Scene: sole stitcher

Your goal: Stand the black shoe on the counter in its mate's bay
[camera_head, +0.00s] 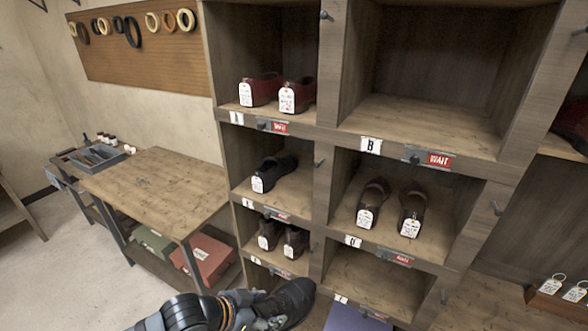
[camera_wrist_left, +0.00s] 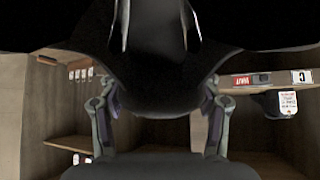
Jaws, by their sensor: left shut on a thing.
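A black shoe (camera_head: 290,303) is held by my left gripper (camera_head: 245,312) at the bottom of the head view, in front of the lower bays. In the left wrist view the shoe (camera_wrist_left: 160,65) fills the upper middle, with the two fingers of the left gripper (camera_wrist_left: 158,105) on either side of it. A single black shoe (camera_head: 280,170) with a white tag stands in the left bay (camera_head: 298,198) of the middle row, at its left side. The right part of that bay floor is bare. My right gripper is not in view.
Red shoes (camera_head: 262,88) stand in the bay above, brown shoes (camera_head: 373,195) to the right, and a dark pair (camera_head: 270,235) below. The upper right bay (camera_head: 420,112) is empty. Dividers and knobs frame the bays. A wooden workbench (camera_head: 150,190) stands left.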

